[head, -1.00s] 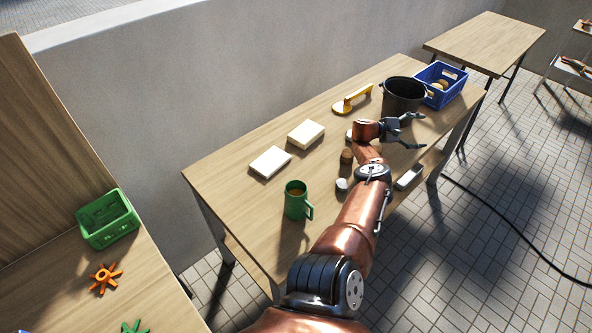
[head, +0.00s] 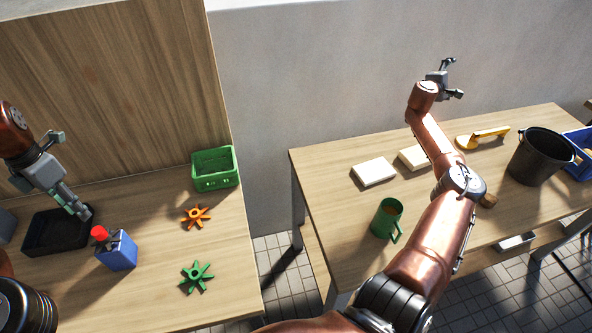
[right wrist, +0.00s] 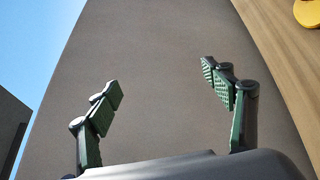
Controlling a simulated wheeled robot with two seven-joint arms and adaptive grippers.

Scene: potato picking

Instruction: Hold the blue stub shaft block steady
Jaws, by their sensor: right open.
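The blue stub shaft block (head: 120,254) stands on the left table in the head view, with a red-topped shaft (head: 100,235) at its upper left. My left gripper (head: 78,207) is up and left of the block, over or in front of a black tray (head: 40,244). It does not appear to touch the block, and its finger opening is unclear. My right gripper (head: 457,78) is raised in front of the grey wall, far from the block. In the right wrist view its two fingers (right wrist: 164,95) are spread wide with nothing between them.
A green crate (head: 215,183), an orange star-shaped part (head: 196,216) and a green one (head: 197,277) lie right of the block. The right table holds a green mug (head: 386,218), pale blocks (head: 374,171), a yellow-handled tool (head: 482,138) and a black bucket (head: 540,158). A gap separates the tables.

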